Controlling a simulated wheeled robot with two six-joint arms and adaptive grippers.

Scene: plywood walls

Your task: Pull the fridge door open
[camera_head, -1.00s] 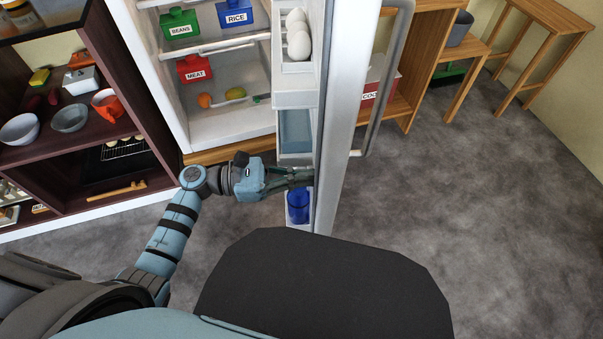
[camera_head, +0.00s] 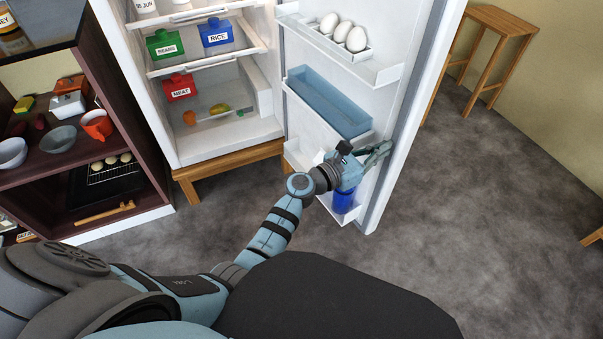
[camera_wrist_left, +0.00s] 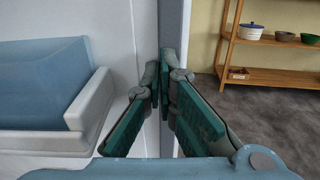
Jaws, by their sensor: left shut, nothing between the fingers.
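The fridge door (camera_head: 416,75) stands wide open, swung out to the right of the fridge body (camera_head: 262,130), with its inner shelves facing me. My left gripper (camera_head: 384,150) is at the door's inner side near its free edge, low down. In the left wrist view its green fingers (camera_wrist_left: 165,85) are shut with nothing between them, their tips at or close to the door's edge (camera_wrist_left: 173,28). Whether they touch it I cannot tell. The outer handle is hidden behind the door. My right gripper is not in view.
The door holds eggs (camera_head: 343,32), a blue bin (camera_head: 328,102) and a blue can (camera_head: 343,200). Inside are green, blue and red boxes. A dark shelf unit (camera_head: 60,182) stands left, a wooden stool (camera_head: 500,22) at upper right. The floor (camera_head: 480,200) right of the door is clear.

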